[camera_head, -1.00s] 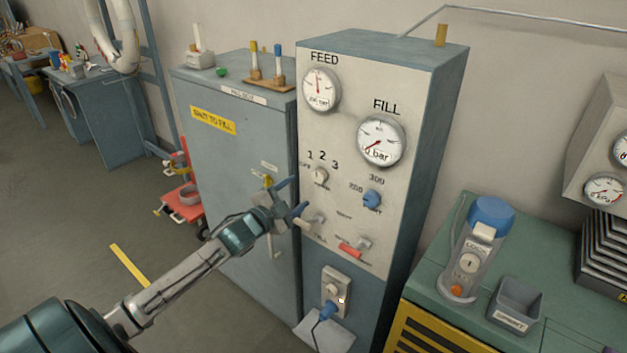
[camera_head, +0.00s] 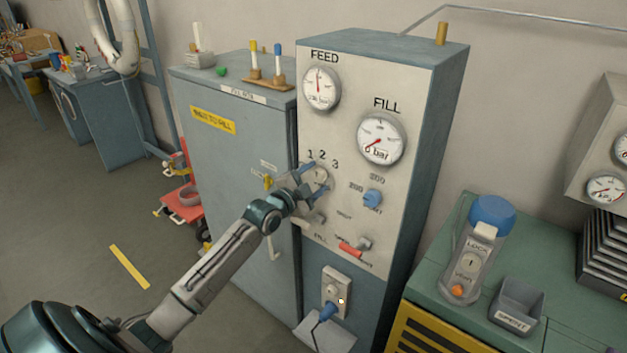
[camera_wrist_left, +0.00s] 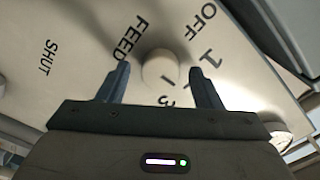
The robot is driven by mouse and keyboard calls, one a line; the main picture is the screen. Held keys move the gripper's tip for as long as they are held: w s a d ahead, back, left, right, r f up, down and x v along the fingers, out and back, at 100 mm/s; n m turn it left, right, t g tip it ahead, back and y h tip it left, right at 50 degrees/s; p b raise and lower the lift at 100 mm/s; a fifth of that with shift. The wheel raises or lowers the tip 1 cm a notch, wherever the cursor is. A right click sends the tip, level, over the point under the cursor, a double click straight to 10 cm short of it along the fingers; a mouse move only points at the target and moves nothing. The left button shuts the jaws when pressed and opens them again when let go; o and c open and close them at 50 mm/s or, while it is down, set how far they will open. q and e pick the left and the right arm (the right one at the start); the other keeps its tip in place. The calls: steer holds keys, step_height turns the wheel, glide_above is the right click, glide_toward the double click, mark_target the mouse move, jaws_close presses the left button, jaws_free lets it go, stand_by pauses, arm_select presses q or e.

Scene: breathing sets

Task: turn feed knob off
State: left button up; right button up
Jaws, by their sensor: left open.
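The feed knob (camera_wrist_left: 160,66) is a pale round knob on the panel, with FEED, OFF, 1 and 3 printed around it in the left wrist view. A short dark line shows at its lower edge, on the side of the 3. The knob (camera_head: 320,173) also shows in the head view under the numbers 1, 2, 3, partly hidden by my gripper. My left gripper (camera_head: 315,179) is open in front of the panel at the knob. In the left wrist view its fingers (camera_wrist_left: 158,76) stand on either side of the knob, with gaps. My right gripper is not in view.
The FEED gauge (camera_head: 321,88) and FILL gauge (camera_head: 380,138) sit above. A blue knob (camera_head: 372,198) is to the right, and a red-handled lever (camera_head: 350,250) is below. A grey cabinet (camera_head: 232,150) adjoins at left; a green bench (camera_head: 420,275) stands at right.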

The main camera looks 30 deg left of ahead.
arm_select(q)
steer(key=shift+c, duration=0.5)
steer(key=c, duration=0.9)
steer(key=shift+n, duration=0.4)
steer(key=n, duration=0.2)
steer(key=shift+n, duration=0.3)
steer(key=n+p, duration=0.1)
steer(key=n, duration=0.3)
steer(key=shift+r+n, duration=0.1)
steer(key=shift+n, duration=0.2)
steer(key=n+p, duration=0.2)
steer(key=n, duration=0.3)
steer(key=shift+a+n+p, duration=0.1)
steer(key=shift+n+p, duration=0.7)
steer(key=shift+n, duration=1.7)
